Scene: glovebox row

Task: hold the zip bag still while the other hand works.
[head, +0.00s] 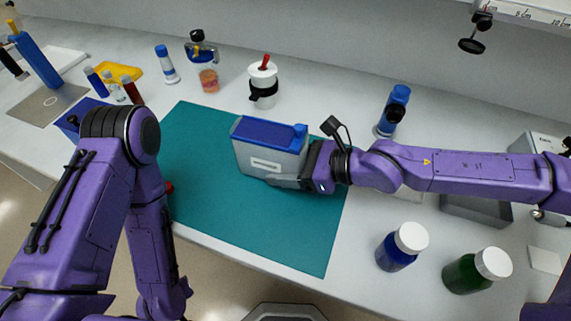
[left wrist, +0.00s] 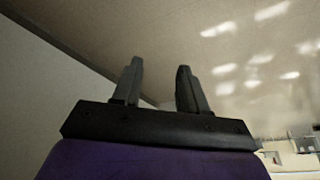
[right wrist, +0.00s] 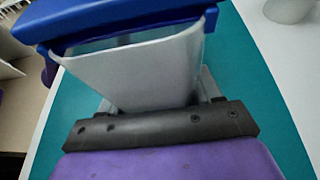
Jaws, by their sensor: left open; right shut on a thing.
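The zip bag (head: 268,160) is a pale grey, box-like pouch with a blue top band and a white label. It stands upright on the teal mat (head: 215,215), near the mat's right half. My right gripper (head: 290,182) is shut on the zip bag from the right, low on its side. In the right wrist view the zip bag (right wrist: 140,70) fills the space ahead of the jaws, which it partly hides. My left gripper (left wrist: 158,85) is open and empty in the left wrist view, with bare floor and a wall beyond it. The head view does not clearly show it.
A blue-capped bottle (head: 391,110) stands behind my right arm. A blue jar (head: 397,250) and a green jar (head: 468,272) stand at the front right. A white container (head: 263,85) stands behind the mat. The mat's left and front parts are clear.

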